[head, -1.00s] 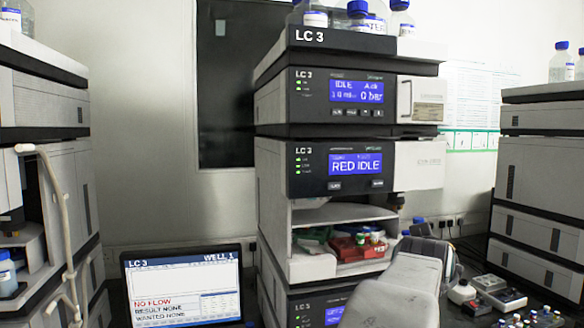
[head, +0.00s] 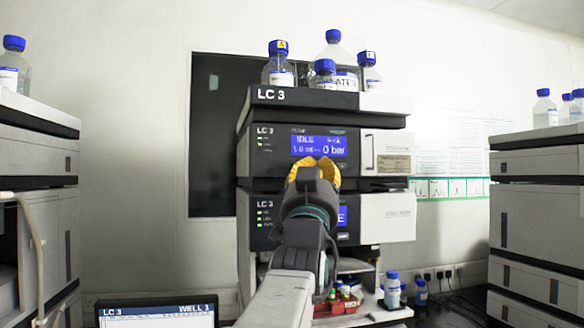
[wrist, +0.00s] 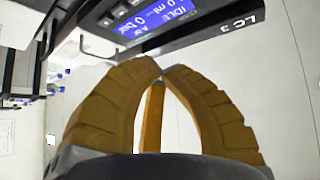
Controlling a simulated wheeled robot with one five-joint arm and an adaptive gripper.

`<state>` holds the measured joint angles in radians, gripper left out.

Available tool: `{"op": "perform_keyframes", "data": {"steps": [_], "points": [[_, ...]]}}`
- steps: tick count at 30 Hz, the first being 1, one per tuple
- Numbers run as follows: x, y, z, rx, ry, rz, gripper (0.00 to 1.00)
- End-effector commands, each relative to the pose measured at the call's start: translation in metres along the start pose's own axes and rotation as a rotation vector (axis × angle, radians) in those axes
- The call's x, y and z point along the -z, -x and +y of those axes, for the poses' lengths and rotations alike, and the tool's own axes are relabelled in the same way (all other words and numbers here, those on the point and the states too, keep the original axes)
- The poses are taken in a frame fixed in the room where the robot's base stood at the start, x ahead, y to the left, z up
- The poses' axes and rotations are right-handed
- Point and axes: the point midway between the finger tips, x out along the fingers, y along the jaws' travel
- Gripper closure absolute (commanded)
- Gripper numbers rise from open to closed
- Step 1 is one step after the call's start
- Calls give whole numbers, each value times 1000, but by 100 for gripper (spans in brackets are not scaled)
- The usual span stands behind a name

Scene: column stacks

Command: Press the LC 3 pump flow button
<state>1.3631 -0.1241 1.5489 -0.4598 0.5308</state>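The LC 3 pump (head: 262,152) is the upper dark-fronted unit of the middle stack, with a blue display (head: 319,145) reading IDLE and 0 bar. In the head view my gripper (head: 318,162) is in front of the pump's lower edge and hides the button row. In the wrist view the small buttons (wrist: 119,10) show at the top beside the blue display (wrist: 158,20), and their labels are not readable. My gripper's yellow fingers (wrist: 160,70) meet at their tips, empty. The tips appear apart from the buttons, though the exact gap is unclear.
A second LC 3 unit (head: 265,217) sits below the pump, partly hidden by my arm. Bottles (head: 325,75) stand on the stack's top. Other stacks stand at left (head: 40,150) and right (head: 535,215). A monitor (head: 155,310) shows at the bottom edge.

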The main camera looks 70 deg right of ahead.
Motion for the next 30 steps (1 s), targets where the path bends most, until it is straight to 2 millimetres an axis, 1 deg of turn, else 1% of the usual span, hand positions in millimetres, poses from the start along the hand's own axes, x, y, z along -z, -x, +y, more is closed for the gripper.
{"op": "perform_keyframes", "data": {"steps": [3, 6, 12, 30], "points": [[12, 0, -7, 33, -49, 52, 100], [18, 1, -10, 48, -87, 74, 100], [17, 1, -10, 47, -114, 71, 100], [16, -1, -9, 44, -111, 69, 100]]}}
